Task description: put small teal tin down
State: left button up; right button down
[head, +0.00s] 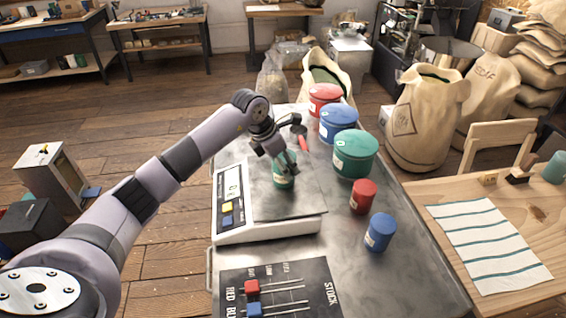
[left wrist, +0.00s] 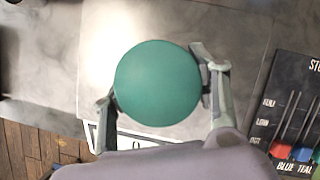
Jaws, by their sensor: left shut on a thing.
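The small teal tin (head: 284,181) is over the grey pan of the weighing scale (head: 265,228) in the head view. I cannot tell whether its base touches the pan. My left gripper (head: 286,164) comes at it from above and is shut on it. In the left wrist view the tin's round teal lid (left wrist: 157,83) sits between the two fingers of the left gripper (left wrist: 160,92), which hide part of its sides. The scale's display and buttons face left in the head view. My right gripper is not in view.
A large teal tin (head: 355,154), a blue one (head: 338,122) and a red one (head: 324,97) stand right of the scale. A small red tin (head: 363,196) and small blue tin (head: 380,231) stand nearer. A slider board (head: 281,290) lies at the front.

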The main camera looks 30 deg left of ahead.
pick_arm(q)
jog(key=o, duration=1.2)
jog(key=b+v, duration=0.2)
jog(key=v, duration=1)
jog(key=shift+a+r, duration=0.1)
